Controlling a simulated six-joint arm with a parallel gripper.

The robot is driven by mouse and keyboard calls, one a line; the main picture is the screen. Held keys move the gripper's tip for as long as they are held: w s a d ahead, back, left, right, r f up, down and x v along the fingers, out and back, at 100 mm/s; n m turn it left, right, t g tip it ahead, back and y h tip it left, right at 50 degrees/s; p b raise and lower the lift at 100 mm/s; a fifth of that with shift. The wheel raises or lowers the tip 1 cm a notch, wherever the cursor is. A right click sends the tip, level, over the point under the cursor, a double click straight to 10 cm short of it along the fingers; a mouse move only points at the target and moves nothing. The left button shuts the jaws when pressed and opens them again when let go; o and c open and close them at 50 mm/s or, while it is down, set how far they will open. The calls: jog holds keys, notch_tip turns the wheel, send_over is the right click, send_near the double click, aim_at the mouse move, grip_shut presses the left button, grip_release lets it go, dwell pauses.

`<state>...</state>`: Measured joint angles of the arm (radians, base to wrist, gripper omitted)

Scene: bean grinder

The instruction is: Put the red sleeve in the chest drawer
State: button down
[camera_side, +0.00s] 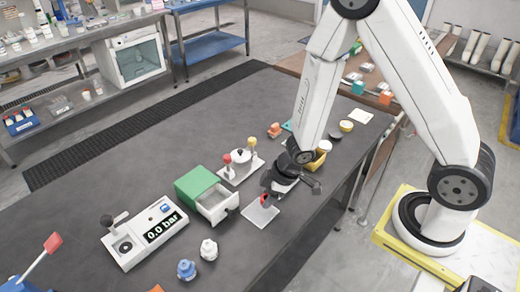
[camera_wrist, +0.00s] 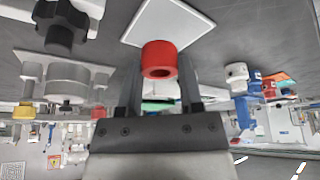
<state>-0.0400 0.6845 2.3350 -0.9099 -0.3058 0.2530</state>
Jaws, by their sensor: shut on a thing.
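The red sleeve (camera_side: 264,199) is a short hollow ring, held between the fingertips of my gripper (camera_side: 268,193). The chest (camera_side: 203,184) has a green top. Its white drawer (camera_side: 216,206) stands pulled out to the left of my gripper, with a dark knob on its front.
A fixture with red and yellow knobs (camera_side: 240,164) stands behind the chest. A white device reading 0.0 bar (camera_side: 145,238) is at left. White (camera_side: 208,249) and blue (camera_side: 186,269) fittings stand in front. A yellow bin (camera_side: 320,158) is behind my gripper. The table's right edge is close.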

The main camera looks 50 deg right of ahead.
jog(key=shift+f, duration=1.35)
jog(key=shift+f, duration=0.2)
jog(key=shift+c, duration=1.2)
grip_release()
jog(key=shift+r, duration=0.15)
jog(key=v, duration=0.7)
jog(key=shift+r, duration=0.25)
jog(key=shift+s, duration=0.1)
jog(key=shift+r, duration=0.1)
